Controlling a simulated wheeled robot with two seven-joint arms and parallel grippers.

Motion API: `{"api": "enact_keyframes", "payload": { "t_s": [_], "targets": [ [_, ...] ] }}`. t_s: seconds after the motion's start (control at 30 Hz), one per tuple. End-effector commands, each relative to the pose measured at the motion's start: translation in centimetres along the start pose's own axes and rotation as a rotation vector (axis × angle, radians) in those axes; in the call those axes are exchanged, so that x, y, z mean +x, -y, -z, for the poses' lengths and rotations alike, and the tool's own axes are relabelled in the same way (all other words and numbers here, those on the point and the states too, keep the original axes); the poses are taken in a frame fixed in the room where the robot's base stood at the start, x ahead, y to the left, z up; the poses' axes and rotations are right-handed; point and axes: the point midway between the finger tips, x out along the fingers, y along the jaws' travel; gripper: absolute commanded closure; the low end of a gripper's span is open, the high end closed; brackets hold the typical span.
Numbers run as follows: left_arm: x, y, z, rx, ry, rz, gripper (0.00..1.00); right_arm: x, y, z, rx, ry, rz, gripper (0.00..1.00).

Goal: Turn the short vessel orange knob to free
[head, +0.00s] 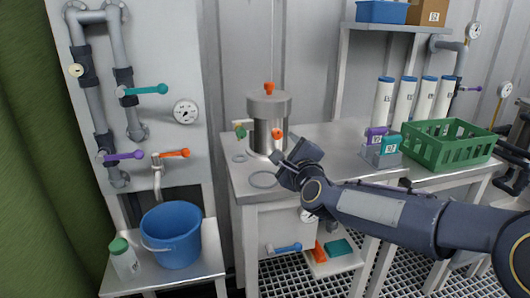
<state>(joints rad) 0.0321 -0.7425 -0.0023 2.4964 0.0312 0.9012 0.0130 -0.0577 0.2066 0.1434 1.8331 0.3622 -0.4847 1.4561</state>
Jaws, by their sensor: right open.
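The short vessel (268,112) is a silver cylinder with a wider lid, upright on the grey bench. One orange knob (268,87) stands on top of its lid. A second orange knob (277,133) sits low on its front right side, and a green fitting (240,131) is on its left. My right gripper (284,162) is open, just below and right of the lower orange knob, in front of the vessel's base. I cannot tell whether it touches the vessel. My left gripper is out of view.
A pipe panel with coloured valve handles (147,89) and a blue bucket (172,235) stand left.

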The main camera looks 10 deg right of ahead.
Motion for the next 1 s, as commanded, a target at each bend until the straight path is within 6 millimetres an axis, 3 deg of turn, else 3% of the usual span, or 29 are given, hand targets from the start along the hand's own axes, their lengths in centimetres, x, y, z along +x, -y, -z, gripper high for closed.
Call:
{"api": "enact_keyframes", "payload": {
  "t_s": [0.5, 0.87, 1.0],
  "targets": [
    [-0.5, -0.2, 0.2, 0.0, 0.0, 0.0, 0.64, 7.0, 0.1, -0.1, 0.004, 0.0, 0.003, 0.51],
    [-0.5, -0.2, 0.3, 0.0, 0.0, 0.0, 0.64, 7.7, 0.1, -0.1, 0.003, 0.0, 0.002, 0.51],
    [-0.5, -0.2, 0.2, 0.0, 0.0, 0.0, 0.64, 7.7, 0.1, -0.1, 0.003, 0.0, 0.002, 0.67]
  ]
}}
